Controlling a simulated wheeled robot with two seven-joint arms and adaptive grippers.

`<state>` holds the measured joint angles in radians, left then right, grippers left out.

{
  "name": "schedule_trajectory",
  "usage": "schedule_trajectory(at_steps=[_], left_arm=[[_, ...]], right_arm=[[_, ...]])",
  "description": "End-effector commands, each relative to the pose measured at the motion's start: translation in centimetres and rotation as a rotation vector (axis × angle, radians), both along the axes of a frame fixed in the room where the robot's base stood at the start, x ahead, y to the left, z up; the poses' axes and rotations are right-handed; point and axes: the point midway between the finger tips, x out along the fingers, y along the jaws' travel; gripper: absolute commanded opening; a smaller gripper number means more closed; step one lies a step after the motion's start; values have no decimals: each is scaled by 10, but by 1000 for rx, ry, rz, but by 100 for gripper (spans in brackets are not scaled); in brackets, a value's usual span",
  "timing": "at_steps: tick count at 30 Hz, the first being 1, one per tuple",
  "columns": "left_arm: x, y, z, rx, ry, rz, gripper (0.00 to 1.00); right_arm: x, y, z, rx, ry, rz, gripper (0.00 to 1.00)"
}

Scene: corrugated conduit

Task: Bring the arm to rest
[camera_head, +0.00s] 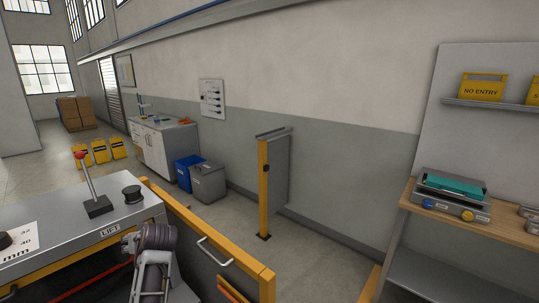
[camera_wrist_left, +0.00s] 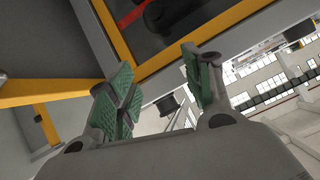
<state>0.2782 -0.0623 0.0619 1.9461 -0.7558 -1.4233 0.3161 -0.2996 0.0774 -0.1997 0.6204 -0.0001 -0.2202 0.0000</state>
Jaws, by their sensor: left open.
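My left arm (camera_head: 152,280) shows at the bottom of the head view, in front of the grey bench marked LIFT. Its gripper (camera_head: 129,243) is small there and partly hidden by the arm. In the left wrist view the left gripper (camera_wrist_left: 165,88) has its two green-padded fingers apart. No object is held between them. A small dark cylinder (camera_wrist_left: 168,105) shows in the gap, beyond the fingers. My right gripper is in neither view.
A yellow rail (camera_head: 225,240) runs beside the arm. A yellow post (camera_head: 264,190) stands beyond. A wooden shelf (camera_head: 420,202) holds a device at right. Floor between is open.

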Motion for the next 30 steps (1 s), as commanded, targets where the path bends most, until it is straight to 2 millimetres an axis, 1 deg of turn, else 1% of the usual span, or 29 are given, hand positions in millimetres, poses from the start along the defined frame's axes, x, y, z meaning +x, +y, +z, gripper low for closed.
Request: schedule_trajectory(at_steps=[1, 3, 8, 15, 23, 30], left_arm=[[-7, -4, -11, -5, 22, -20, 51], [-16, -10, -25, -18, 46, -48, 51], [-38, -24, -54, -46, 106, -115, 51], [-74, -50, -94, -93, 198, -222, 51], [-119, -80, -132, -152, 297, -346, 51], [-166, -111, -160, -213, 390, -465, 51]], right_arm=[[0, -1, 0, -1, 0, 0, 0], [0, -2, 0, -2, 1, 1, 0], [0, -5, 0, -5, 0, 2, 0], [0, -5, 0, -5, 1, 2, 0], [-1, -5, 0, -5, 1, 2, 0], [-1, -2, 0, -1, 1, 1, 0]])
